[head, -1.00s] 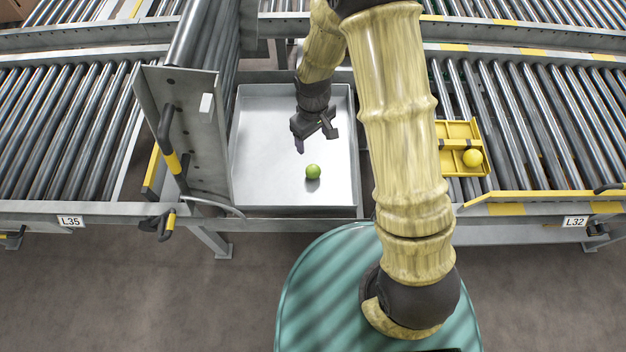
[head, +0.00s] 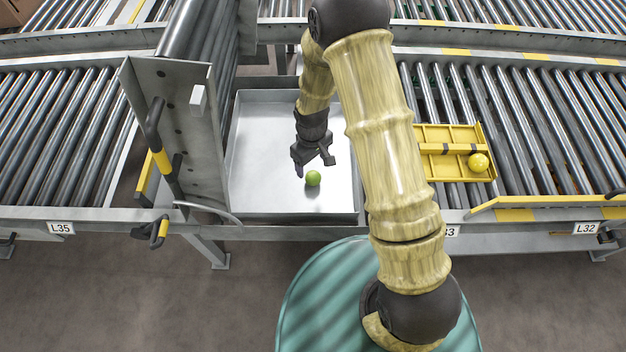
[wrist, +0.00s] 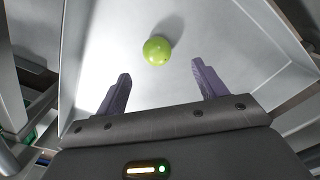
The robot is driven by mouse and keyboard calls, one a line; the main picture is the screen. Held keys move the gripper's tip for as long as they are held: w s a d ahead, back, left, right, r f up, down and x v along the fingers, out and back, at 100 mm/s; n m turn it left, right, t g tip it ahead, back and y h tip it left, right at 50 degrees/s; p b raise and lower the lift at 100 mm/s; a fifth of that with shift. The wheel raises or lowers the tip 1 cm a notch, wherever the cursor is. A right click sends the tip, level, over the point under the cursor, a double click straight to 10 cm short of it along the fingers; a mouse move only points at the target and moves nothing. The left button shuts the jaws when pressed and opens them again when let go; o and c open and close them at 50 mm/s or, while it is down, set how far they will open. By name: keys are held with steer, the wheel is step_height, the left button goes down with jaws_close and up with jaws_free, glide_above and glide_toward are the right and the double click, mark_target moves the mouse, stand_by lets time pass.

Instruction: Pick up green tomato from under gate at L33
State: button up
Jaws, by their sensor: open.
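The green tomato (head: 313,178) rests on the floor of a shallow grey metal tray (head: 262,196) in the gap between the conveyor sections. My gripper (head: 315,172) is open and empty, just above and very close to the tomato in the head view. In the wrist view the tomato (wrist: 157,50) lies ahead of the two fingertips (wrist: 160,70), roughly centred between them and not enclosed. The raised gate (head: 175,130), a roller section tipped upright, stands at the tray's left side. Part of a label ending in 3 (head: 452,231) shows behind my arm; the rest is hidden.
Label L35 (head: 61,228) is at left and L32 (head: 585,228) at right. The tray walls and upright gate bound the space around my gripper.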

mark_target(313, 174)
steer(key=shift+f+b, duration=0.4)
steer(key=shift+f, duration=1.4)
steer(key=f+b, duration=0.2)
steer(key=f, duration=0.3)
steer(key=shift+w+d+f+b, duration=0.15)
steer(key=shift+w+d+b, duration=0.1)
steer(key=shift+b, duration=0.15)
steer(key=c, duration=0.8)
